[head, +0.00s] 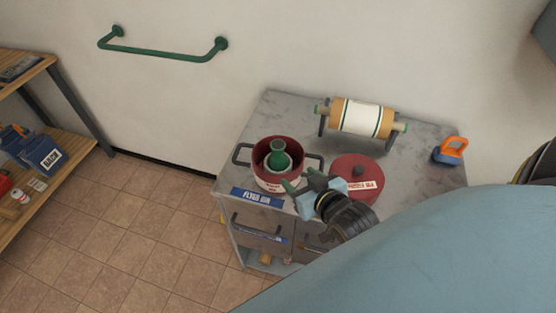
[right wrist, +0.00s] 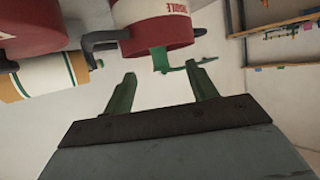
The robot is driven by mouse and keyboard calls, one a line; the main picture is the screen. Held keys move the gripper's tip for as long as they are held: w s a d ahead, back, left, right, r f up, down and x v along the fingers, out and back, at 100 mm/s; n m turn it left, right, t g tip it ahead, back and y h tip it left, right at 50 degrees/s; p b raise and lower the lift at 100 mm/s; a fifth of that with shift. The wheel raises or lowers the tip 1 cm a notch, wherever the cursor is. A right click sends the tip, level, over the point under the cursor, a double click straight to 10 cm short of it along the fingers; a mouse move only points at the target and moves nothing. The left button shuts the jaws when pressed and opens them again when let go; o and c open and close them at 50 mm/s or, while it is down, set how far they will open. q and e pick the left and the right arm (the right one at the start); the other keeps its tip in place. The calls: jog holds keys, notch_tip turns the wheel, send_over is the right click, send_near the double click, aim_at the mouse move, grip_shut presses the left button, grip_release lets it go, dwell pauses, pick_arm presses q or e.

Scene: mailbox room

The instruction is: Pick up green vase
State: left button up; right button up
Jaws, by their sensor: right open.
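The green vase (head: 279,158) stands inside an open red pot (head: 262,156) on the grey cabinet. Its lower part is hidden by the pot. My right gripper (head: 302,180) is open and empty, just right of the pot's near side in the head view. In the right wrist view, which looks upside down, the open fingers (right wrist: 163,78) point toward the red pot (right wrist: 150,22). A green piece, likely the vase's top (right wrist: 160,60), sticks out of the pot between the fingertips, apart from them. My left gripper is not in view.
A lidded red pot (head: 369,167) stands close right of my gripper. A paper roll on a stand (head: 361,118) and an orange-blue item (head: 450,150) sit farther back on the cabinet (head: 285,112). A green rail (head: 165,54) is on the wall; shelves (head: 50,145) stand left.

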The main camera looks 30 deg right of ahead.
aim_at(281, 154)
jog(key=shift+t, duration=0.3)
jog(key=x, duration=0.8)
jog(key=shift+w+d+r, duration=0.2)
jog(key=shift+w+d, duration=0.05)
jog(key=shift+r+x, duration=0.15)
jog(key=shift+x, duration=1.15)
jog(key=shift+r+x, duration=0.15)
jog(key=shift+x, duration=1.15)
jog(key=shift+w+d, duration=0.1)
jog(key=shift+w, duration=0.05)
jog(key=shift+r, duration=0.1)
jog(key=c, duration=1.2)
